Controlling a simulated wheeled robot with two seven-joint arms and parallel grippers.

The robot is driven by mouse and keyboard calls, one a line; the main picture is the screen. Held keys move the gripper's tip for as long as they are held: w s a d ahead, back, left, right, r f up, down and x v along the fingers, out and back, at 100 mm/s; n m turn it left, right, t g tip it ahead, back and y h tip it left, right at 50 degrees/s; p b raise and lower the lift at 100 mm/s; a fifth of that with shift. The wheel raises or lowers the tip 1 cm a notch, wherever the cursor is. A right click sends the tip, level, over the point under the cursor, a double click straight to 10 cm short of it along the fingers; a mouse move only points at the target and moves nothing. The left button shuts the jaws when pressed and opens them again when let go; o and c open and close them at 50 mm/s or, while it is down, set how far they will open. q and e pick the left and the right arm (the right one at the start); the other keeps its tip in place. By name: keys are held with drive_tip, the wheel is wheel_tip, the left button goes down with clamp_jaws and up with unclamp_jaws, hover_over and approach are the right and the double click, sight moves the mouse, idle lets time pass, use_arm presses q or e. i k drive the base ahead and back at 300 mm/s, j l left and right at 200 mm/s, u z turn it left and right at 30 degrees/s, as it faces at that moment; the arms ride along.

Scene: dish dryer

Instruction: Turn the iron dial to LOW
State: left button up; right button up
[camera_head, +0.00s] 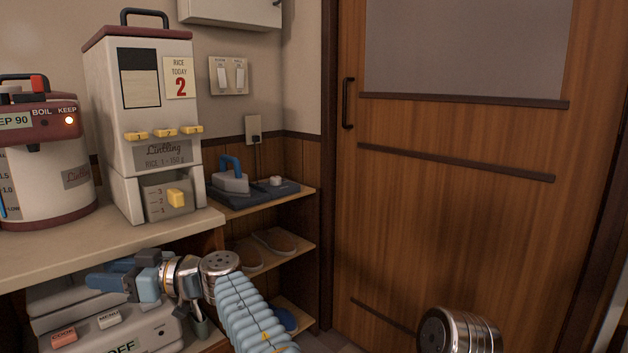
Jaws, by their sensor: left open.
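A small iron (232,182) with a blue handle sits on a dark blue base (240,201) on the top of the corner shelf. A small white knob (276,181) stands on the right part of that base; it looks like the dial, but its marks are too small to read. My left gripper (106,274) is open, below and to the left of the iron, in front of the counter edge and above a pale appliance. It is well apart from the iron and knob. My right gripper is out of view; only a metal arm part of mine shows at the lower right.
The rice dispenser (140,110) and a boiler pot (45,170) stand on the counter (110,240) at left. A pale appliance with buttons (112,335) sits below. Slippers (275,241) lie on the lower shelf. The wooden door (450,230) fills the right.

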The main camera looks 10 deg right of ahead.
sight(275, 181)
drive_tip(key=j+z, duration=0.2)
drive_tip(key=z, duration=0.2)
drive_tip(key=i+j+z, duration=0.1)
drive_tip(key=j+z, duration=0.35)
drive_tip(key=z, duration=0.3)
drive_tip(key=j+z, duration=0.25)
drive_tip(key=z, duration=0.15)
drive_tip(key=i+j+z, duration=0.35)
drive_tip(key=i+j, duration=0.15)
drive_tip(key=k, duration=0.15)
drive_tip(key=k+l, duration=0.1)
drive_tip(key=l, duration=0.55)
